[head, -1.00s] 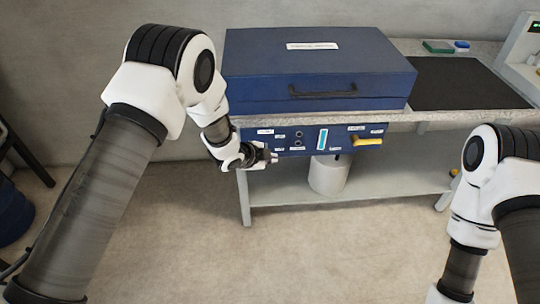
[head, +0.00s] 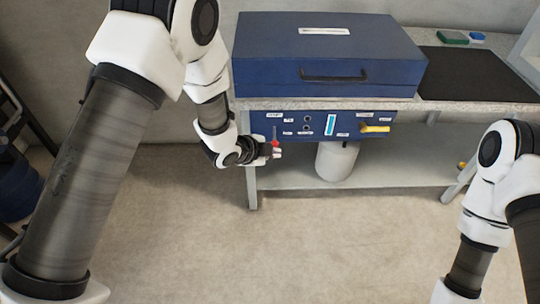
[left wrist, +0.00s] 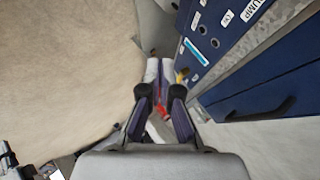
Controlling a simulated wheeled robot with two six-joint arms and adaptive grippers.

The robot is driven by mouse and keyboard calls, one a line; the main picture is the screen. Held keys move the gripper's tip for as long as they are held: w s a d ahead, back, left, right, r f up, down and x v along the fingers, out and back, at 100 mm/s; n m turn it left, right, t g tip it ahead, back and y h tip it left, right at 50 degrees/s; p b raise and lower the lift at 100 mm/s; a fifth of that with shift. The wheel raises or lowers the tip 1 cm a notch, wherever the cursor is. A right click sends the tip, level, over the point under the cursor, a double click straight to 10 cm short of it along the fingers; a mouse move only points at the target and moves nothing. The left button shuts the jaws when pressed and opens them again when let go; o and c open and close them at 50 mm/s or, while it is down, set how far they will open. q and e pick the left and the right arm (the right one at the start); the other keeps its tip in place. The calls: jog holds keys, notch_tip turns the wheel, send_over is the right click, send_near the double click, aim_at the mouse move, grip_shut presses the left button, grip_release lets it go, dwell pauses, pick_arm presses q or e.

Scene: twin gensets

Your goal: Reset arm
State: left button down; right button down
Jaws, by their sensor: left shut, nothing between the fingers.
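The blue control panel (head: 345,126) under the bench top carries white labels, two dark round sockets, a light-blue strip gauge (head: 330,124) and a yellow handle (head: 375,128). My left gripper (head: 277,151) is at the panel's left end, shut and empty. A small red part (head: 275,143) shows right at its fingertips, with a thin stem above it; whether they touch cannot be told. In the left wrist view, my left gripper (left wrist: 163,100) shows with a red part (left wrist: 160,110) near its fingers, and the panel (left wrist: 215,45) lies at upper right. My right gripper is out of view.
A large blue case (head: 330,60) with a dark handle sits on the bench top (head: 330,104). A white cylinder (head: 336,160) stands on the lower shelf (head: 400,175). A black mat (head: 475,75) and a green box (head: 453,37) lie at right. The floor in front is clear.

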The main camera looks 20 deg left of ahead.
pick_arm(q)
jog(key=shift+s+a+r, duration=0.1)
jog(key=shift+s+r, duration=0.15)
jog(key=shift+s, duration=0.2)
jog(key=shift+s+r, duration=0.2)
jog(key=shift+s, duration=0.25)
jog(key=shift+s, duration=0.1)
jog(key=s+a+f+n+g+y+p, duration=0.1)
jog(key=s+a+f+n+g+p, duration=0.1)
jog(key=s+f, duration=0.4)
jog(key=s+a+f+n+g+y+p, duration=0.1)
jog(key=s+a+f+n+g+p, duration=0.15)
jog(key=s+f, duration=0.45)
jog(key=s+a+n+g+y, duration=0.1)
jog(key=s+a+n+g, duration=0.1)
jog(key=s+n, duration=0.4)
jog(key=s+a+n+g+y+p, duration=0.1)
jog(key=s+a+n+g, duration=0.1)
jog(key=s+n, duration=0.5)
jog(key=s+a, duration=0.1)
jog(key=s, duration=0.5)
jog(key=shift+s+a+y, duration=0.2)
jog(key=shift+a+y, duration=0.1)
jog(key=shift+a, duration=0.1)
